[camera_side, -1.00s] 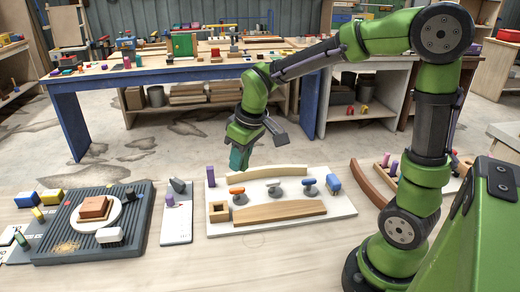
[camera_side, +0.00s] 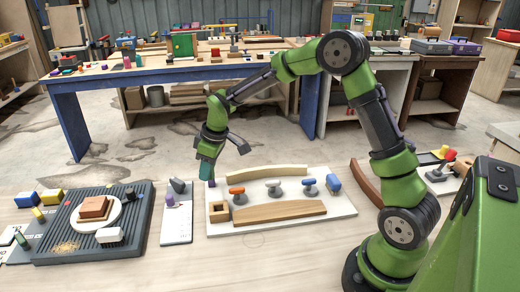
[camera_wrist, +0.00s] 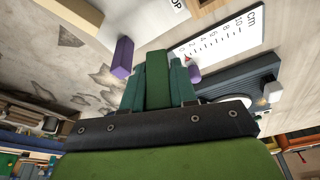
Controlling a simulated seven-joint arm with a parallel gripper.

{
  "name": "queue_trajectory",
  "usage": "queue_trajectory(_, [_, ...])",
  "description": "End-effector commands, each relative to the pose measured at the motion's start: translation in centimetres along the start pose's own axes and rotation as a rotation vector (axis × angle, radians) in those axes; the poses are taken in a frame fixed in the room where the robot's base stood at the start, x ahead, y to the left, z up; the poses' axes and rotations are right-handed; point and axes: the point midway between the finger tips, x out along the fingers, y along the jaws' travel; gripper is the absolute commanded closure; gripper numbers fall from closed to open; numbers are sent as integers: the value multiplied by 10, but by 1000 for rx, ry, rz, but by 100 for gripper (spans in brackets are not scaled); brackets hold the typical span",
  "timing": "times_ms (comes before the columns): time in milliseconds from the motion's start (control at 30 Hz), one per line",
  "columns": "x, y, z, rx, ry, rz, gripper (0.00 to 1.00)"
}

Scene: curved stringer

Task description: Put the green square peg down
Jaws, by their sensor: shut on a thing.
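My gripper (camera_side: 207,168) hangs above the back left corner of the white board (camera_side: 340,203) in the side view. It is shut on the green square peg, which shows between the teal fingers in the wrist view (camera_wrist: 157,82). In the side view the peg is hard to tell from the fingers. A purple peg (camera_side: 211,183) stands just below my fingertips on the board and shows in the wrist view (camera_wrist: 123,56). A wooden block with a square hole (camera_side: 219,212) sits at the board's left edge.
The board also carries a pale curved strip (camera_side: 268,171), a brown wooden strip (camera_side: 280,211) and several coloured pieces on grey stands. A narrow white plate (camera_side: 177,225) with another purple peg lies to the left. Beyond it is a dark ribbed tray (camera_side: 70,250).

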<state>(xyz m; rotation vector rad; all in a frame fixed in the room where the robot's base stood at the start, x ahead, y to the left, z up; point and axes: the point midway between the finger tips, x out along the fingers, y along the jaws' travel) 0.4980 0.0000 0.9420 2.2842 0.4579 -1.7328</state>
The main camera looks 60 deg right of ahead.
Motion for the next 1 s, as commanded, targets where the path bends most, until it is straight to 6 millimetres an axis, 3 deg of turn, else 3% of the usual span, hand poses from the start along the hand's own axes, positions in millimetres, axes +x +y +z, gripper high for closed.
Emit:
queue_trajectory(100, [22,0,7,2,-3,-2,100])
queue_trajectory(500, [67,0,19,2,-2,-1,100])
queue_trajectory(933, [74,0,21,4,0,0,100])
queue_trajectory(967, [73,0,21,3,0,0,70])
queue_trajectory(1000, [73,0,21,3,0,0,64])
